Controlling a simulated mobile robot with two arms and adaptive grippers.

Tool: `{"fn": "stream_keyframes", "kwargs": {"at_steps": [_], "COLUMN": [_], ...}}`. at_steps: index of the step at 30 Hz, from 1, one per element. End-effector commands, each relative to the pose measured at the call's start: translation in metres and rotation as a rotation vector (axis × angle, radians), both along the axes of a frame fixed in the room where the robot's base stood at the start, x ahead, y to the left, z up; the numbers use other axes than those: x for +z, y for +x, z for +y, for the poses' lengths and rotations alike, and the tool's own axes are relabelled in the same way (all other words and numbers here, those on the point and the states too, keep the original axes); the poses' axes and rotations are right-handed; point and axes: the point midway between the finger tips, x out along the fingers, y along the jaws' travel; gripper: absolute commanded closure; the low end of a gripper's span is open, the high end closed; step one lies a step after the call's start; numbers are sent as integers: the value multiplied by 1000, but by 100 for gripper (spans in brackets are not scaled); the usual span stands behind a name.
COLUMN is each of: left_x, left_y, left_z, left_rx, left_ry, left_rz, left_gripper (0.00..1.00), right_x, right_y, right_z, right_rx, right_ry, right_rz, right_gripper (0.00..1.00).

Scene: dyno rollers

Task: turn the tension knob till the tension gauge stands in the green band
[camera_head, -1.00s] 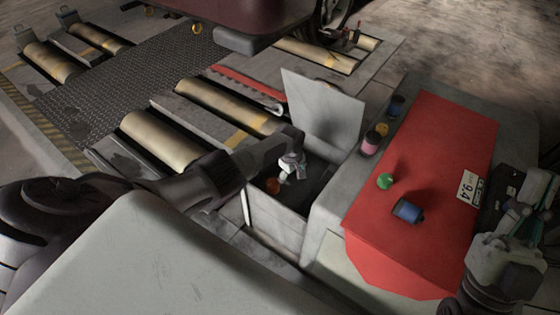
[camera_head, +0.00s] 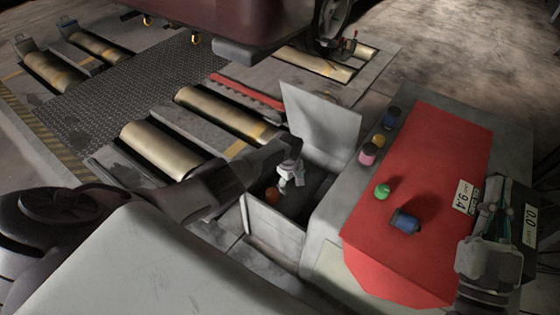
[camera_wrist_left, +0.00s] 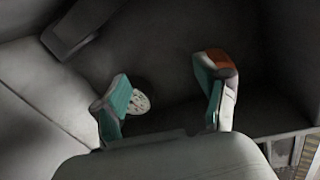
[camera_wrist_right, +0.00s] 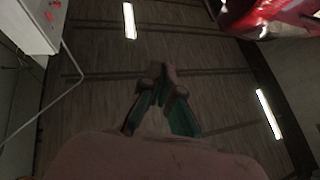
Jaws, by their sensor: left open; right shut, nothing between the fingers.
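My left gripper (camera_head: 290,174) reaches down into an open-lidded grey box (camera_head: 276,236) beside the red-topped console. In the left wrist view its fingers (camera_wrist_left: 168,95) are apart, with nothing seen between them. A round orange part (camera_head: 272,195) shows in the box, close to the gripper; in the left wrist view an orange patch (camera_wrist_left: 217,57) lies at the right finger. A pale speckled disc (camera_wrist_left: 140,102) shows beside the left finger. I cannot tell which part is the tension knob or gauge. My right gripper (camera_wrist_right: 158,72) is shut and empty, raised by the console's right side.
The red console top (camera_head: 432,165) carries a blue knob (camera_head: 404,222), a green button (camera_head: 382,190) and a label reading 9.4 (camera_head: 463,197). Another reads 0.0 (camera_head: 530,225). The raised lid (camera_head: 325,122) stands behind the left gripper. Rollers (camera_head: 160,150) and a vehicle (camera_head: 215,20) lie beyond.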

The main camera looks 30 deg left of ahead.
Motion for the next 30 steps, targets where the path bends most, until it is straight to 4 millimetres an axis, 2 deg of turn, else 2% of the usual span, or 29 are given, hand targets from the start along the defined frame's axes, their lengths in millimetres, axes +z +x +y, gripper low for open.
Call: {"fn": "stream_keyframes", "kwargs": {"at_steps": [15,30], "left_x": [11,20], "left_y": [1,2], "left_z": [-1,-1], "left_rx": [-1,-3], "left_ry": [0,0], "left_rz": [-3,-6], "left_gripper": [26,26], "right_x": [-33,-67], "right_y": [15,20], "right_z": [-1,-5], "right_rx": [-12,-24], "right_ry": [-61,-113], "right_rz": [215,415], "right_gripper": [100,100]}}
